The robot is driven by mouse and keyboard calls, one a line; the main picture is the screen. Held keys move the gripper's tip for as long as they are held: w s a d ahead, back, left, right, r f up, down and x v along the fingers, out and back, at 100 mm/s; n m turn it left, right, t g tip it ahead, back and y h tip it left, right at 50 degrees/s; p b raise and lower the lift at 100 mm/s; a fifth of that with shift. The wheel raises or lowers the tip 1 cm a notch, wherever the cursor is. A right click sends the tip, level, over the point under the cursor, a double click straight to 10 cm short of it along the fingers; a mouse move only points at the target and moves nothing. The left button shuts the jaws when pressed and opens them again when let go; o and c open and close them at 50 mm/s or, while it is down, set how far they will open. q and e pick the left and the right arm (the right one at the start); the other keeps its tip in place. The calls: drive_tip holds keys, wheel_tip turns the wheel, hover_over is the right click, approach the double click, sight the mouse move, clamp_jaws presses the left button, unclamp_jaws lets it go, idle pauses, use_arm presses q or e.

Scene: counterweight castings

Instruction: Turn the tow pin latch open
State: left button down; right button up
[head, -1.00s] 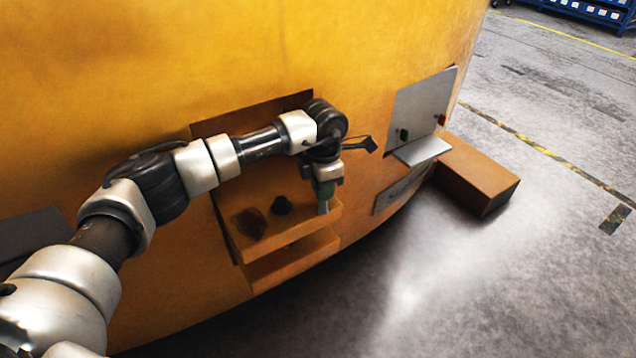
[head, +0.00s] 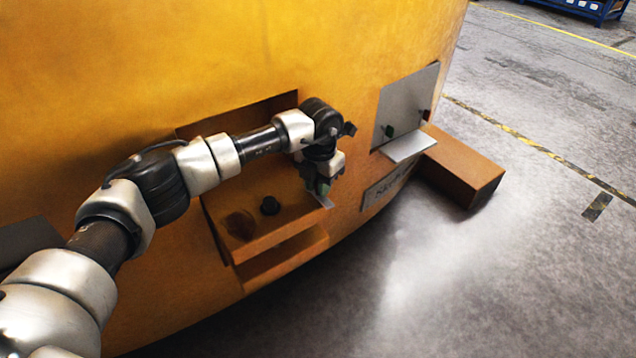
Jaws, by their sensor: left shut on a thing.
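The yellow casting (head: 130,60) fills the left and middle of the view. My left gripper (head: 321,190) points down at the ledge's right end, to the right of the knob. It is shut on a small light grey piece (head: 325,201), which seems to be the tow pin latch. My fingers and wrist hide most of it, so I cannot tell its angle. My right gripper is out of view.
A grey plate (head: 408,100) with a small shelf (head: 409,147) stands on the casting to the right. A nameplate (head: 385,192) lies below it. A brown block (head: 465,168) juts out over the floor.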

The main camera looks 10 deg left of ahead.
use_arm(q)
drive_tip(key=shift+r, duration=0.1)
drive_tip(key=c, duration=1)
unclamp_jaws()
drive_tip(key=shift+w+r, duration=0.1)
drive_tip(key=shift+r, duration=0.35)
wheel_tip(320, 180, up, 9)
drive_tip(key=shift+f+p, duration=0.1)
drive_tip(key=shift+p, duration=0.25)
drive_tip(key=shift+r, duration=0.5)
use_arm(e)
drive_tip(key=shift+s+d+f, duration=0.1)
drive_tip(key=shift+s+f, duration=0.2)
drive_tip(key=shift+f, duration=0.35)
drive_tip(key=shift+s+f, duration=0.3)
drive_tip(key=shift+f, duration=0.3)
